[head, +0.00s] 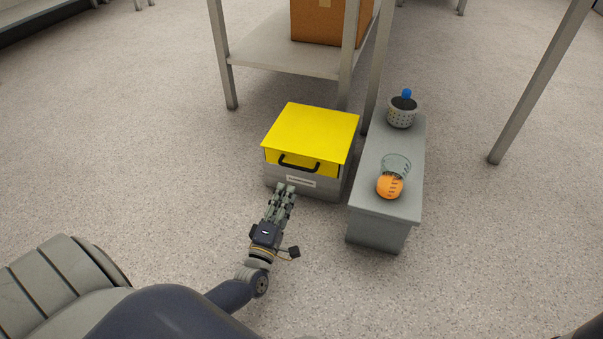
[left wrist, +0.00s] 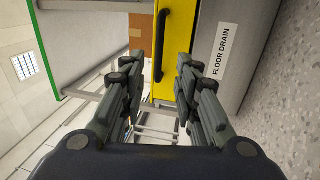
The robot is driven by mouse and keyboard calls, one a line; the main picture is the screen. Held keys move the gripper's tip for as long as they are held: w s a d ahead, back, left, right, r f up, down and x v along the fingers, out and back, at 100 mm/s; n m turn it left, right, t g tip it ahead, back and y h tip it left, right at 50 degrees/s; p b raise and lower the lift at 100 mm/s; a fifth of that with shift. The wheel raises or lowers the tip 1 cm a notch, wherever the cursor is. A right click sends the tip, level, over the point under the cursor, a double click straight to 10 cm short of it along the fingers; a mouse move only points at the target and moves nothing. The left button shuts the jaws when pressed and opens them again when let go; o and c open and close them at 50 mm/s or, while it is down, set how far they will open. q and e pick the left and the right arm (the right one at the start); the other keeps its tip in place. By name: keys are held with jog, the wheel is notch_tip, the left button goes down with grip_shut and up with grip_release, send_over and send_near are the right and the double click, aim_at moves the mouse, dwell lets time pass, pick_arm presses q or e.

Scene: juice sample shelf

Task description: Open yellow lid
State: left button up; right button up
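The yellow lid (head: 311,133) lies closed on a grey box (head: 312,186) on the floor. A black handle (head: 299,163) is on the lid's front side. My left gripper (head: 287,187) is in front of the box, just below the handle in the head view. In the left wrist view my left gripper (left wrist: 158,80) is open with nothing between its fingers. The yellow lid (left wrist: 180,40) and its black handle (left wrist: 160,45) show beyond the fingertips, with the handle apart from them. My right gripper is not in view.
A grey bench (head: 383,204) stands right of the box. A shelf with a cardboard box (head: 325,20) stands behind. The floor to the left is clear.

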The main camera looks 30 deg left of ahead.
aim_at(296, 168)
pick_arm(q)
jog(key=b+x, duration=0.4)
jog(key=x, duration=0.6)
jog(key=shift+w+a+r+b, duration=0.1)
jog(key=shift+w+b, duration=0.1)
jog(key=shift+b, duration=0.2)
grip_shut()
